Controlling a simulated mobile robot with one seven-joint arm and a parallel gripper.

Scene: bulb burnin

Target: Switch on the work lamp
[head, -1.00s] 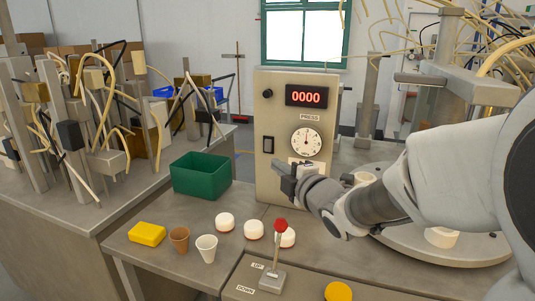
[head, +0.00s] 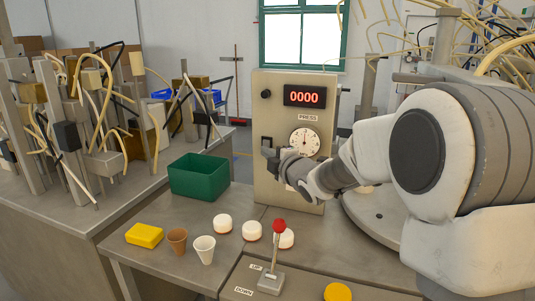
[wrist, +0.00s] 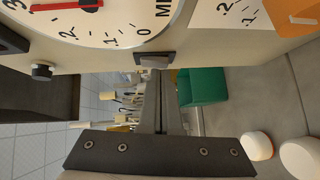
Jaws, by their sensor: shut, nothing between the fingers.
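The control panel (head: 288,80) stands upright at the back of the bench. On its left side is a dark rocker switch (head: 266,141), partly hidden by my gripper (head: 270,156) in the head view. In the wrist view my gripper's fingers (wrist: 155,68) are shut and empty, with their tips at the dark switch (wrist: 141,58). I cannot tell whether they touch it. No work lamp can be made out for certain, and no lit lamp shows.
The panel has a red 0000 display (head: 304,95), a round gauge (head: 305,141) and a black knob (head: 266,94). A green bin (head: 198,177) stands left of it. A red-knobbed lever (head: 278,228), cups and white round pieces stand in front.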

